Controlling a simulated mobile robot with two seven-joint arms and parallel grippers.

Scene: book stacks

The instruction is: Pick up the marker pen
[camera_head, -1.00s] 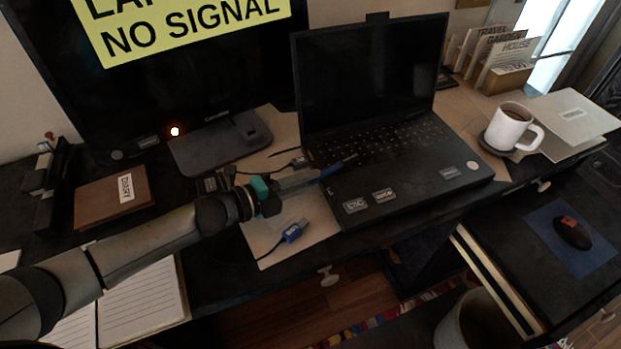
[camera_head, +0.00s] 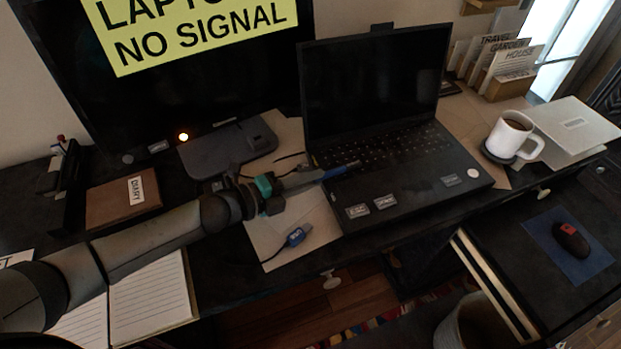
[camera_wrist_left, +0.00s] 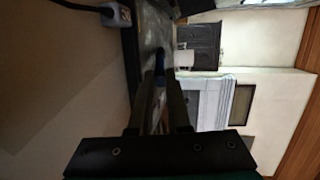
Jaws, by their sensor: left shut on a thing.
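The blue marker pen (camera_head: 338,171) is at the tip of my left gripper (camera_head: 318,177), over the left side of the laptop's keyboard deck. The gripper is shut on it. The pen points right and slightly up in the head view. In the left wrist view the pen (camera_wrist_left: 159,62) shows as a dark blue piece between the ends of my left gripper's fingers (camera_wrist_left: 160,85). Whether the pen touches the laptop I cannot tell. My right gripper is not in view.
The open laptop (camera_head: 420,180) lies directly below and right of the gripper. A white mug (camera_head: 512,134) stands at the right; a brown diary (camera_head: 108,203) lies left. A monitor (camera_head: 200,95) stands behind.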

